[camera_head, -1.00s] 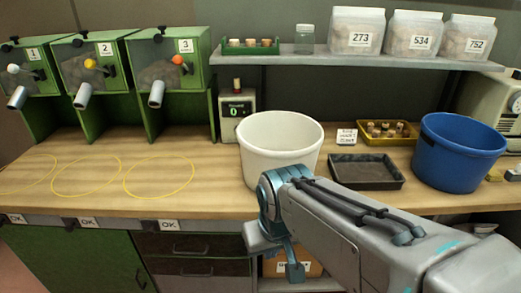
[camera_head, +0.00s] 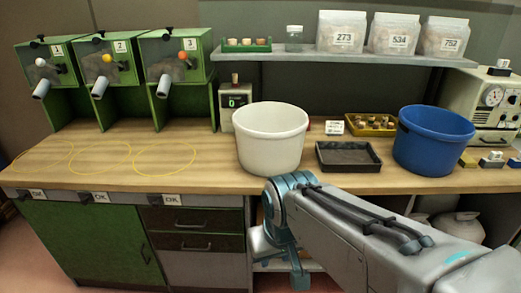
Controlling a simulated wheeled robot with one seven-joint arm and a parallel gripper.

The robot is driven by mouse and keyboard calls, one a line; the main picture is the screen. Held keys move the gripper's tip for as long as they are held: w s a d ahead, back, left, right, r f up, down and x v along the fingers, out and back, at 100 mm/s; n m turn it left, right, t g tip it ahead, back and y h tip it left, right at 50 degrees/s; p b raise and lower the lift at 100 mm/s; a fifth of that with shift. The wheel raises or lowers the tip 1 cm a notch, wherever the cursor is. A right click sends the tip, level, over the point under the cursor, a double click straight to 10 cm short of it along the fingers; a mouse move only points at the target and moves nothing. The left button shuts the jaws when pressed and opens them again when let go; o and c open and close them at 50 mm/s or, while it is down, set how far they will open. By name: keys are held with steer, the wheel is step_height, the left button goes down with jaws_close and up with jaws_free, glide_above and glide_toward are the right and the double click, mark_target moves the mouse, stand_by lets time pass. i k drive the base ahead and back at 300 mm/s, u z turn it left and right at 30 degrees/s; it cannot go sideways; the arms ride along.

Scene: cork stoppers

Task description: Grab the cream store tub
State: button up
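The cream tub (camera_head: 269,145) stands upright and open-topped on the wooden bench, right of the small green-display device. Its inside is mostly out of sight. My arm reaches in from the lower right, and its wrist end is below and just in front of the tub, near the bench's front edge. My gripper (camera_head: 299,276) hangs down there, apart from the tub's visible wall. Its fingers are too unclear to tell whether they are open or shut.
A dark tray (camera_head: 348,168), a yellow tray (camera_head: 371,130) with corks and a blue tub (camera_head: 433,150) stand right of the cream tub. Green dispensers (camera_head: 106,72) stand at the left. A shelf (camera_head: 400,62) with bags hangs above. The bench (camera_head: 205,178) left of the tub is clear.

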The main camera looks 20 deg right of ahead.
mark_target(270, 136)
steer(key=u, duration=0.5)
steer(key=i, duration=1.1)
steer(key=z, duration=0.2)
